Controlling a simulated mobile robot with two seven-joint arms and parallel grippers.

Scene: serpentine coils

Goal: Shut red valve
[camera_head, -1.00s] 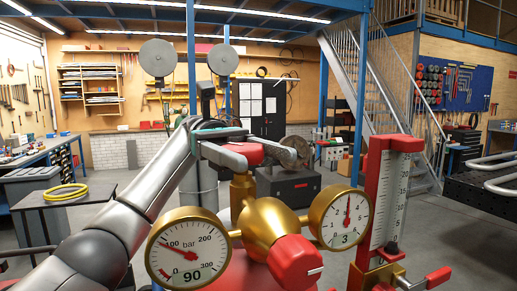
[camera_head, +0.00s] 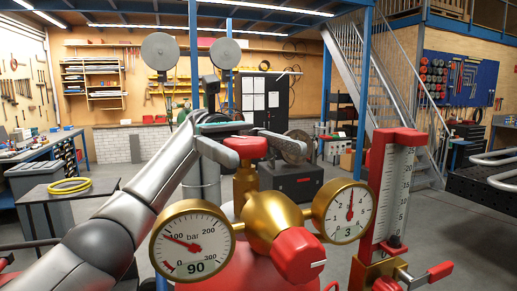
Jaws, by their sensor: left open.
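A red valve knob (camera_head: 249,147) sits on top of the brass stem of a gas regulator (camera_head: 269,222). My left gripper (camera_head: 262,152) is open at the red knob, with one grey finger on its left and the other on its right and behind. I cannot tell whether the fingers touch it. A larger red knob (camera_head: 298,256) is on the regulator's front, lower and nearer. A red cylinder (camera_head: 240,274) stands below, partly hidden. My right gripper is not in view.
A gauge reading 90 (camera_head: 190,241) and a smaller gauge reading 3 (camera_head: 345,212) flank the regulator. A red-framed flow meter (camera_head: 395,190) stands at right. A cart with a yellow hose coil (camera_head: 70,186) is at left. Bare floor lies between.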

